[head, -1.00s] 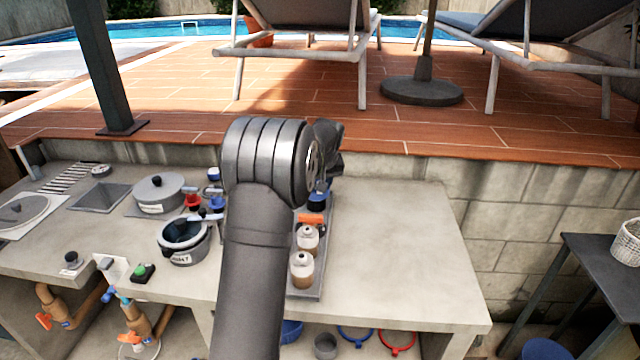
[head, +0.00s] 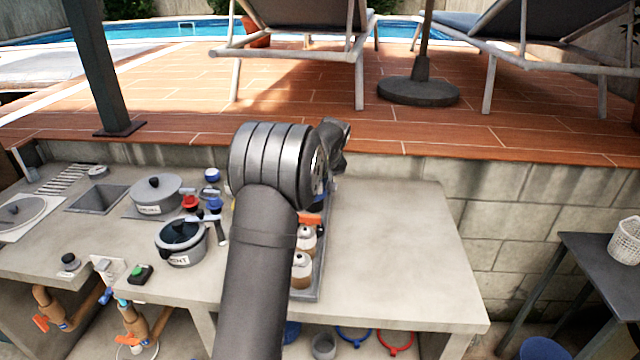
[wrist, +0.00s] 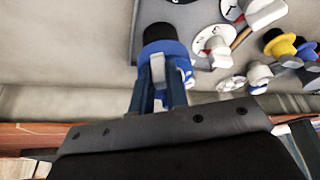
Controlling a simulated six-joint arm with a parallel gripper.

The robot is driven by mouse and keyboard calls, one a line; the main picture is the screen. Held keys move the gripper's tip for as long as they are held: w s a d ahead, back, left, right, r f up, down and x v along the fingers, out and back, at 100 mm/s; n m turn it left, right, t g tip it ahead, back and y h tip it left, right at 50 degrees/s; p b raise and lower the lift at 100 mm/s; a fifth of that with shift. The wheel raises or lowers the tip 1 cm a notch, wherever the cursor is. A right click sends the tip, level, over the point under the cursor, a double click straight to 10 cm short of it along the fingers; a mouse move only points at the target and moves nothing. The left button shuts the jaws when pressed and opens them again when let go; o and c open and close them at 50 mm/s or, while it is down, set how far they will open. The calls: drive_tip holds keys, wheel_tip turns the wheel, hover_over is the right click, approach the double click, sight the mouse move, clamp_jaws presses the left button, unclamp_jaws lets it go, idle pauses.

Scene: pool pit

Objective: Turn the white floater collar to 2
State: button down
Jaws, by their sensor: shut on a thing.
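In the wrist view my gripper (wrist: 160,72) is closed around a blue piece with a black top (wrist: 160,35). A little white shows between and beside the fingers, but the contact itself is mostly hidden. White floater parts with dark marks on their round faces, one near the top centre (wrist: 213,46), lie to the right of my gripper. I cannot read their marks or tell whether the held piece carries the white collar. In the head view my arm hides the gripper and most of the floaters.
A grey pot (head: 181,245) stands left of my arm, with a lidded pan (head: 155,198) behind it. Brown-and-white bottles (head: 302,268) stand on a tray beside my arm. The counter's right part (head: 400,260) is clear. Yellow and blue parts (wrist: 285,45) show at right.

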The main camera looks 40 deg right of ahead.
drive_tip(key=c, duration=1.4)
unclamp_jaws()
drive_tip(key=v, duration=1.7)
drive_tip(key=shift+s+r, duration=0.15)
drive_tip(key=shift+a, duration=0.1)
drive_tip(key=x, duration=1.7)
drive_tip(key=shift+w, duration=0.2)
